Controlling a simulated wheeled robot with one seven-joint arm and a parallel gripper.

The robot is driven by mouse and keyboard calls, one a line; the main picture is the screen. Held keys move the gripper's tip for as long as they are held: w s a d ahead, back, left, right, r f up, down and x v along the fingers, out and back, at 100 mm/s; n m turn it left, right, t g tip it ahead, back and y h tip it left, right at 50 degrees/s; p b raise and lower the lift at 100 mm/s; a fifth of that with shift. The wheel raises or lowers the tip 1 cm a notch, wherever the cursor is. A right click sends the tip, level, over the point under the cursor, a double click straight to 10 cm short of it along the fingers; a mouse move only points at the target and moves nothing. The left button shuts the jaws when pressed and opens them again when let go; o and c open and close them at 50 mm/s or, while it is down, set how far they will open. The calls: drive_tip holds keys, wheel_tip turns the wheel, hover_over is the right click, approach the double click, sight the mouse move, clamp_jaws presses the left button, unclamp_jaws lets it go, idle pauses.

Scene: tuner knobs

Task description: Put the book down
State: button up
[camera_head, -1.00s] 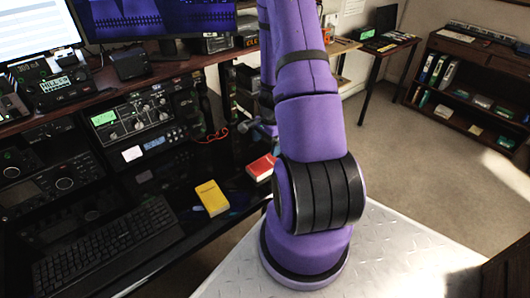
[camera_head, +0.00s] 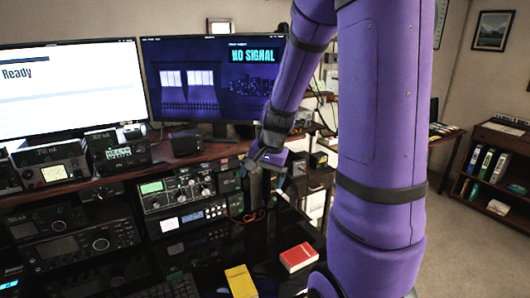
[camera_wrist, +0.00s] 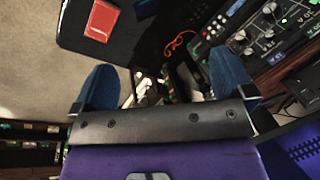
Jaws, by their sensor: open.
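A red book (camera_head: 299,257) lies flat on the black desk surface, close to my arm. A yellow book (camera_head: 241,281) lies to its left, partly cut off by the lower edge of the head view. My gripper (camera_head: 268,172) is above the back of the desk, in front of the radios and apart from both books. In the wrist view my gripper (camera_wrist: 165,75) has its two blue fingers spread wide with nothing held between them. The red book also shows in the wrist view (camera_wrist: 102,20), beyond the left finger.
Radio sets (camera_head: 186,192) and a shelf of gear stand behind the desk, under two monitors (camera_head: 215,78). A keyboard (camera_head: 175,288) is at the lower left. A red cable (camera_wrist: 178,43) lies near the radios. A bookcase (camera_head: 492,165) stands far right.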

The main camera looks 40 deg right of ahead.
drive_tip(key=s+a+r+n+t, duration=0.1)
drive_tip(key=s+a+r+n, duration=0.5)
drive_tip(key=a+r, duration=0.45)
drive_tip(key=s+a+r+n+t, duration=0.1)
drive_tip(key=s+a+r+n, duration=0.1)
drive_tip(key=s, duration=0.3)
drive_tip(key=s+a+r+n+h, duration=0.1)
drive_tip(key=s+a+r+n, duration=0.1)
drive_tip(key=s+r, duration=0.3)
drive_tip(key=shift+s+n+t, duration=0.4)
drive_tip(key=shift+s+n, duration=0.1)
drive_tip(key=shift+n, duration=0.2)
